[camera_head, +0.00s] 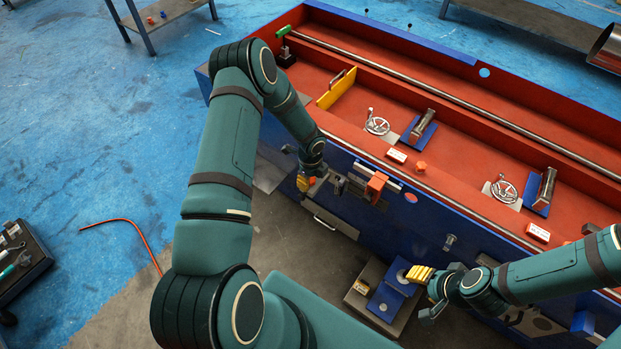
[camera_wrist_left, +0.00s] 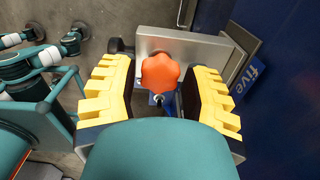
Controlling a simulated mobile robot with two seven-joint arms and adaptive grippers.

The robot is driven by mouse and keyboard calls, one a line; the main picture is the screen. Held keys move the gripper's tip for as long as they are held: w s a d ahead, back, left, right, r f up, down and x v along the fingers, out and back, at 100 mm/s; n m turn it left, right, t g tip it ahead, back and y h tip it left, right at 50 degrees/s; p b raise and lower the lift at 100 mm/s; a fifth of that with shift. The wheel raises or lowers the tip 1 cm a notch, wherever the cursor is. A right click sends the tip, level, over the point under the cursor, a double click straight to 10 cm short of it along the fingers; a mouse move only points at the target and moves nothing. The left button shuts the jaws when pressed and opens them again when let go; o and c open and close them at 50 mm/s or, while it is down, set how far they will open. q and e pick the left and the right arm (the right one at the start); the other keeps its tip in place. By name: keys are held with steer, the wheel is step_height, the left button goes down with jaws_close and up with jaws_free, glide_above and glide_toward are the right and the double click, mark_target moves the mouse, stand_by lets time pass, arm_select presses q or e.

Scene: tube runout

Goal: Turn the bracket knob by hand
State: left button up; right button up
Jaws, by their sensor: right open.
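The orange lobed bracket knob (camera_wrist_left: 160,73) shows in the left wrist view, in front of a grey metal plate (camera_wrist_left: 190,50). My left gripper (camera_wrist_left: 160,92) has its yellow, dark-padded fingers on either side of the knob. The fingers look apart from it, with a small gap on each side. In the head view my left gripper (camera_head: 306,184) is at the blue bench's front side, and the knob is hard to make out there. My right gripper (camera_head: 426,286) is open and empty, above the blue plates low at the bench front.
The long red and blue bench (camera_head: 440,185) carries handwheels (camera_head: 377,124), metal blocks and a rail. An orange and grey fixture (camera_head: 376,184) sits on its front edge, right of my left gripper. A dark tool cart (camera_head: 22,262) and an orange hose (camera_head: 125,221) are at the left.

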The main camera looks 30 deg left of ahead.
arm_select(q)
steer(key=shift+o, duration=0.7)
steer(key=shift+r, duration=0.1)
steer(key=shift+r+p, duration=1.9)
steer(key=shift+r, duration=1.05)
step_height(320, 180, up, 12)
